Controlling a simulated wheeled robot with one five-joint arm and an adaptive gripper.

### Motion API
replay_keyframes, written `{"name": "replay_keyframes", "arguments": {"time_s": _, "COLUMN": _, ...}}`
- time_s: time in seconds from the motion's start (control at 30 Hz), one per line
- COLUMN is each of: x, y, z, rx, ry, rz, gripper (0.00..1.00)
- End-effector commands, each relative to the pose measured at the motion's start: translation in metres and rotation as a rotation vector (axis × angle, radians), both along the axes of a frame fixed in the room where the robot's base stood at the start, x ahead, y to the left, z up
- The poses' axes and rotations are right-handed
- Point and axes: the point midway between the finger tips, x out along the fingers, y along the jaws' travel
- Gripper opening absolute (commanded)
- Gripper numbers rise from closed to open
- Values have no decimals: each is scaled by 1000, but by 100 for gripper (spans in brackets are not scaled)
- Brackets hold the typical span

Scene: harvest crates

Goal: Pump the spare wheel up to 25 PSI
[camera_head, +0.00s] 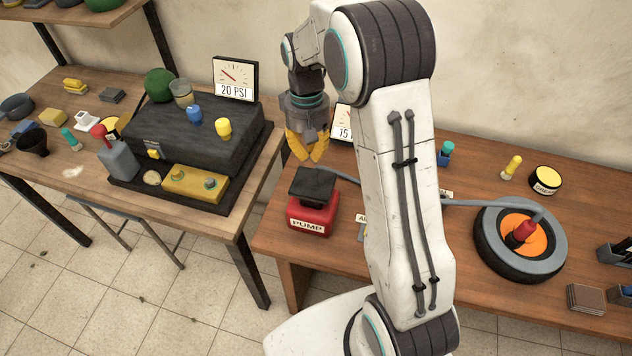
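A red pump (313,219) with a "PUMP" label and a dark top plate (312,184) stands on the right table. My gripper (311,160) is above the plate, apart from it, with its yellow fingertips close together and nothing seen between them. The wheel (491,245), a dark tyre with an orange hub, lies flat on the same table. A red fitting (524,232) stands at its middle. A grey hose (470,203) runs to the wheel and passes behind my arm. A gauge (342,122) behind my gripper reads "15", the rest hidden by my arm.
A second gauge (235,79) on the left table reads "20 PSI", above a dark machine (205,135). A gap separates the tables.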

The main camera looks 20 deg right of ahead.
Motion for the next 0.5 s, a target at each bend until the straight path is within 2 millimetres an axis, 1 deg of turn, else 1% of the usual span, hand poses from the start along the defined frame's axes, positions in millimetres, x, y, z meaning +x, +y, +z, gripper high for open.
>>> {"name": "replay_keyframes", "arguments": {"time_s": 0.33, "x": 0, "y": 0, "z": -1, "rx": 0, "ry": 1, "rz": 0, "gripper": 0}}
{"name": "replay_keyframes", "arguments": {"time_s": 0.5, "x": -1, "y": 0, "z": -7, "rx": 0, "ry": 1, "rz": 0, "gripper": 0}}
